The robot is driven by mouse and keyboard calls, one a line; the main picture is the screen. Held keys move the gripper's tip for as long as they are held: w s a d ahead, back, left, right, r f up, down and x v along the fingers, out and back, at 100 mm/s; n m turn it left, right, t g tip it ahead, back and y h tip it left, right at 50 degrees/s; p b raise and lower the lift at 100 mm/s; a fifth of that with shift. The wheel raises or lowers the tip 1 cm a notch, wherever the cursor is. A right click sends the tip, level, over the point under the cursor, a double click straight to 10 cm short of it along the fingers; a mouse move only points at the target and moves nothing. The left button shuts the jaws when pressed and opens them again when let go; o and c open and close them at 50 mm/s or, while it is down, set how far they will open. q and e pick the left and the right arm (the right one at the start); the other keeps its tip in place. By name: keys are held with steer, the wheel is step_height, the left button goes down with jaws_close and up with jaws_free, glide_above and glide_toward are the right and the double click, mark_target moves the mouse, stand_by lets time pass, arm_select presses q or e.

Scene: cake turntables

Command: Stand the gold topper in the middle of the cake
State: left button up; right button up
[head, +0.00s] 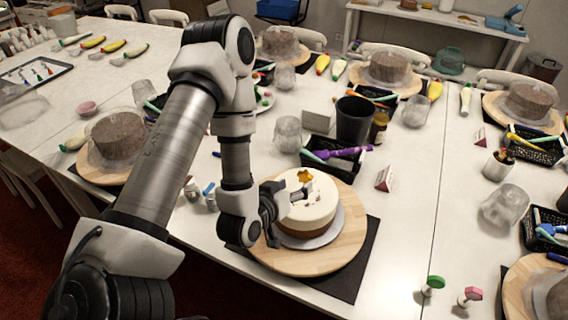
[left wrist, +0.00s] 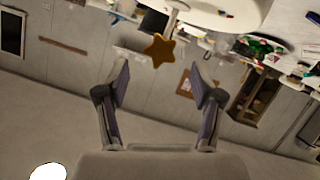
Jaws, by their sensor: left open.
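The white-topped cake (head: 322,208) with a brown lower side sits on a round wooden turntable (head: 345,250). The gold star topper (head: 304,175) appears upright above the cake top, around its middle. In the left wrist view, which is upside down, the star (left wrist: 159,49) shows between and beyond the open fingertips (left wrist: 160,90), with nothing held. A thin stick seems to run from the star to the cake. My right gripper is not in view.
A dark mat (head: 352,278) lies under the turntable. Behind the cake are a black basket with a purple tool (head: 345,153), a dark cup (head: 354,122) and a clear jar (head: 288,134).

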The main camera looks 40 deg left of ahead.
arm_select(q)
steer(key=a+r+p+v, duration=0.1)
steer(key=p+v, duration=0.4)
steer(key=p, duration=0.1)
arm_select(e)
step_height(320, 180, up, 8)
arm_select(q)
steer(key=s+d+f+m+g+h, duration=0.15)
steer(key=s+d+f+g, duration=0.25)
steer(key=s+f+g, duration=0.4)
steer(key=s+d+f+m+g, duration=0.35)
steer(key=s+f+g, duration=0.3)
steer(key=s, duration=0.25)
step_height(320, 180, down, 10)
steer(key=b, duration=0.9)
steer(key=shift+d+r+b, duration=0.15)
steer(key=shift+d+b, duration=0.2)
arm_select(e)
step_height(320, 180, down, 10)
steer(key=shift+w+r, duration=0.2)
arm_select(q)
steer(key=shift+s+t, duration=0.1)
steer(key=shift+t, duration=0.25)
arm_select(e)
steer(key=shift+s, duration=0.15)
